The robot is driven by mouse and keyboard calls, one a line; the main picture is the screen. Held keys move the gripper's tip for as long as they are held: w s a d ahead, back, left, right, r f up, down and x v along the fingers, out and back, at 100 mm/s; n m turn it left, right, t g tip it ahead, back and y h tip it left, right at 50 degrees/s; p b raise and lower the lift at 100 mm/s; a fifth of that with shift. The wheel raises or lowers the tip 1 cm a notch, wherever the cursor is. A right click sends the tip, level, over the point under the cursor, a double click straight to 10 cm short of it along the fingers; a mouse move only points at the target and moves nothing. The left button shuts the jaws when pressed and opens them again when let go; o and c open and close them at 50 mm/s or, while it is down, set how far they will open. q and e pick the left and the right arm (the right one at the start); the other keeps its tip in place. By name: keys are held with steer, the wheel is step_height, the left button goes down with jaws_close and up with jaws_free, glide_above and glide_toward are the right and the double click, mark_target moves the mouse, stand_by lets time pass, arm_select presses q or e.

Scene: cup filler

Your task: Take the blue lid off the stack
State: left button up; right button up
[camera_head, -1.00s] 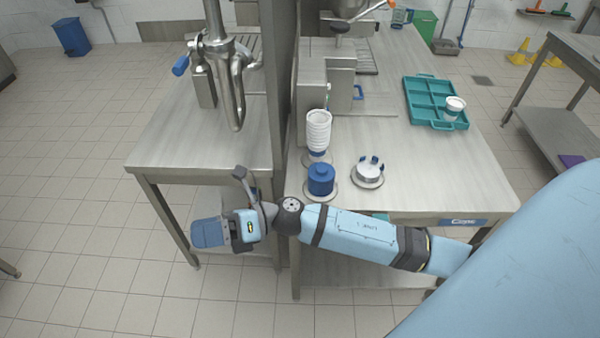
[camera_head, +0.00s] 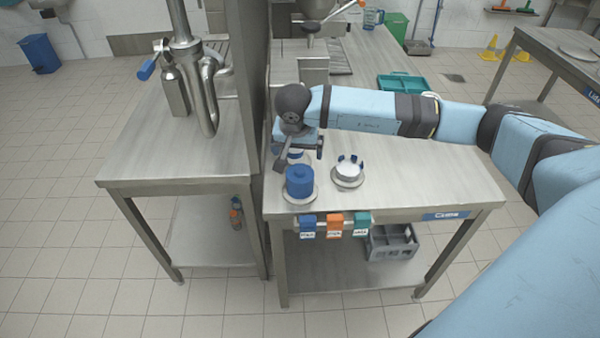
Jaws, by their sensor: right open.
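The stack of blue lids (camera_head: 299,183) stands on a round metal plate at the table's front left corner. My right gripper (camera_head: 300,154) is open just behind and above the stack, apart from it as far as I can tell. One dark finger hangs to the left of the stack's top, the other to the right. Nothing shows between the fingers. The stack of white cups behind is mostly hidden by my wrist. My left gripper is not in view.
A white holder with blue prongs (camera_head: 348,171) stands close to the right of the lids. My forearm crosses above the table and partly covers a teal tray (camera_head: 402,82). A tall metal partition (camera_head: 252,95) rises to the left. The table's right front is clear.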

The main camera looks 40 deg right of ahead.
glide_above(300, 170)
steer(key=a, duration=0.1)
steer(key=f, duration=0.2)
steer(key=s+f, duration=0.1)
steer(key=f, duration=0.1)
steer(key=shift+f, duration=0.2)
steer(key=p+x, duration=0.1)
steer(key=x, duration=0.3)
steer(key=shift+f+p, duration=0.15)
steer(key=shift+p, duration=0.25)
steer(key=shift+w+d+f, duration=0.1)
steer(key=shift+f, duration=0.4)
steer(key=c, duration=0.8)
